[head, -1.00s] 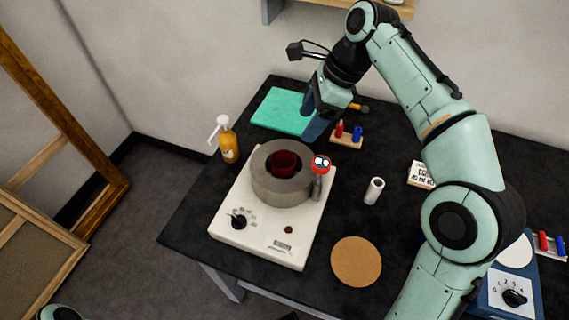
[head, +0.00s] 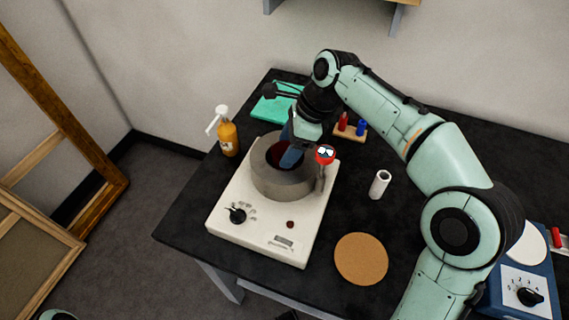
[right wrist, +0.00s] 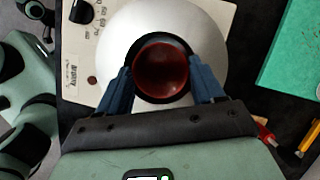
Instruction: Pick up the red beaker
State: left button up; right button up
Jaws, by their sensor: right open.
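The red beaker (right wrist: 161,69) sits inside the round grey ring (head: 266,183) on top of the white hotplate device (head: 228,212). In the head view the beaker (head: 273,153) is partly hidden behind my right gripper (head: 290,157). In the right wrist view the gripper (right wrist: 161,84) is open, with one blue finger on each side of the beaker. Whether the fingers touch the beaker I cannot tell. My left gripper is not in view.
An orange pump bottle (head: 228,138) is to the left, a green mat (head: 270,107) behind. A white cylinder (head: 379,184) and a cork disc (head: 361,259) lie right, with bare table between.

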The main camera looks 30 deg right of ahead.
jog(key=c, duration=1.1)
jog(key=shift+r, duration=0.1)
notch_tip(320, 180, up, 19)
jog(key=p, duration=0.8)
jog(key=shift+r, duration=0.2)
